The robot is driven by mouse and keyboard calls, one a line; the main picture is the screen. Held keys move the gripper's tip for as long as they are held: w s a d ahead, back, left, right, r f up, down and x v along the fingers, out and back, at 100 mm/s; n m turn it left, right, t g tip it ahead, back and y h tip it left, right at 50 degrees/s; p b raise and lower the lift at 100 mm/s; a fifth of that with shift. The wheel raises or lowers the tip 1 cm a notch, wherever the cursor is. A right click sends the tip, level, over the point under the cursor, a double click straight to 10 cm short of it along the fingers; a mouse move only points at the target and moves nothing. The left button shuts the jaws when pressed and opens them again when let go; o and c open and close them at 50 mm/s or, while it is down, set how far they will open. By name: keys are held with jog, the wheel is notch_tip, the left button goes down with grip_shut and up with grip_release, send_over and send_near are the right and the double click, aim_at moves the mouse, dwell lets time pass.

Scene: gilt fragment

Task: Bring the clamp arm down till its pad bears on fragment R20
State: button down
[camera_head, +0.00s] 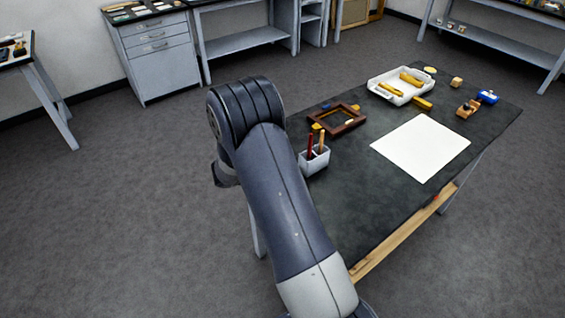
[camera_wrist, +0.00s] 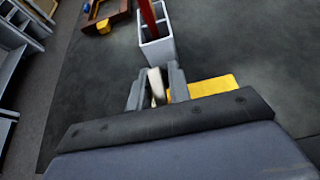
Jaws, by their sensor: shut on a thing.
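My gripper (camera_wrist: 157,84) shows in the wrist view, shut on a narrow pale piece (camera_wrist: 156,88) between its fingers. Only part of that piece shows, and I cannot tell whether it belongs to the clamp arm. A flat yellow piece (camera_wrist: 212,86) sits just right of the fingers, partly hidden by my gripper; I cannot tell whether they touch. In the head view my own arm hides the gripper and what it holds. I cannot make out fragment R20 or the clamp pad for certain in either view.
A pale tool holder (camera_head: 314,161) with red and orange handles stands close beyond my gripper. A brown frame (camera_head: 350,123), a white tray (camera_head: 404,99) with yellow pieces, a white sheet (camera_head: 421,147), a wooden tool (camera_head: 467,109) and a blue item (camera_head: 487,96) lie on the dark bench (camera_head: 376,200).

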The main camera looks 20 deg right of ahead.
jog(key=shift+d+f+g+y+p, duration=0.15)
jog(key=shift+f+y+p, duration=0.35)
jog(key=shift+y, duration=0.4)
jog(key=shift+d+f+g+y+p, duration=0.15)
jog(key=shift+f+y+p, duration=0.3)
jog(key=shift+y, duration=0.45)
jog(key=shift+a, duration=0.1)
jog(key=c, duration=1.5)
grip_release()
jog(key=b+v, duration=0.1)
jog(key=v, duration=0.9)
jog(key=shift+a+r+b, duration=0.3)
jog(key=shift+b, duration=0.1)
jog(key=shift+c, duration=0.2)
